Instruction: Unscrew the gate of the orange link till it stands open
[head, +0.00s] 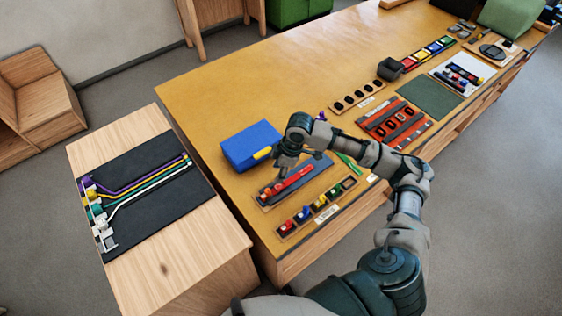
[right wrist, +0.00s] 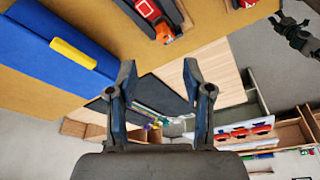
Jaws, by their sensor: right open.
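A dark tray (head: 309,185) on the yellow table holds a long red piece (head: 298,175) with small red or orange parts at its near left end. In the right wrist view, an orange piece (right wrist: 164,33) sits at the end of this red piece (right wrist: 149,9); I cannot tell whether it is the orange link, and no gate is discernible. My right gripper (head: 279,168) is above the tray's left part. In its wrist view, its two fingers (right wrist: 160,68) are apart with nothing between them. A dark jointed part, possibly my left gripper (right wrist: 296,34), shows at the upper right.
A blue box (head: 251,147) with a yellow latch stands close behind the tray. Small coloured blocks (head: 303,214) lie in front. An orange-red panel (head: 372,126) with several dark oval rings lies to the right. A wooden side table (head: 165,277) carries a black mat (head: 150,222) with coloured cables.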

